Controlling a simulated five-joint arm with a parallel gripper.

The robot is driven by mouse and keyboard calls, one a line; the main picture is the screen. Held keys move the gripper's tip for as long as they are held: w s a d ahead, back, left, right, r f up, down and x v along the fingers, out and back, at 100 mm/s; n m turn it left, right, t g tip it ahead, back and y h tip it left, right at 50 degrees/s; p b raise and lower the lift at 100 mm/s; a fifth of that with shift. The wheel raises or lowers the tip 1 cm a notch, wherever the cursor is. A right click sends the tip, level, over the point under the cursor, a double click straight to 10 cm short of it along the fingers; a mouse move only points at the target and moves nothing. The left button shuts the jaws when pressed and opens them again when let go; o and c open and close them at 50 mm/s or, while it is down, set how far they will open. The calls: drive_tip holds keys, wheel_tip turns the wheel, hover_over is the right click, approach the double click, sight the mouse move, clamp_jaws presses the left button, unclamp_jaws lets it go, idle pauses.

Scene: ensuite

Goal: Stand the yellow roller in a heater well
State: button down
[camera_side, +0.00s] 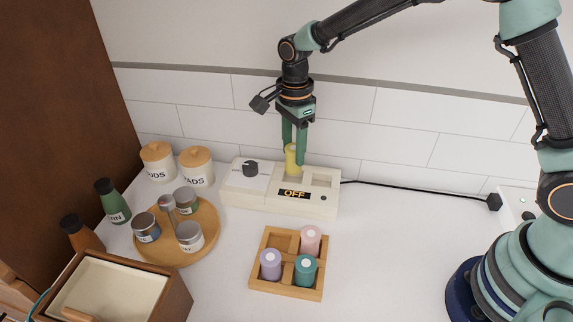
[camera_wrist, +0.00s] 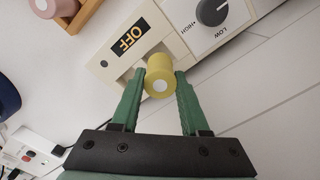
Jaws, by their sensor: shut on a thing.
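The yellow roller (camera_side: 291,158) is upright between the fingers of my gripper (camera_side: 296,150), at the left well of the white heater (camera_side: 262,203). Its lower end is at the well opening; I cannot tell how deep it sits. In the wrist view the roller (camera_wrist: 160,76) shows end-on between the two green fingertips of my gripper (camera_wrist: 160,80), close to the heater's display. My gripper is shut on the roller. The heater's right well (camera_side: 325,180) looks empty. The heater display reads OFF.
A wooden tray (camera_side: 257,265) in front holds purple (camera_side: 270,264), teal (camera_side: 305,270) and pink (camera_side: 311,240) rollers, with one empty compartment. A round wooden tray (camera_side: 205,225) with jars stands left. A black cord (camera_side: 420,191) runs right. The counter's right middle is clear.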

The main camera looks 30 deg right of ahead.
sight(293, 164)
drive_tip(key=shift+f, duration=2.15)
drive_tip(key=shift+f, duration=0.1)
drive_tip(key=shift+c, duration=2)
unclamp_jaws()
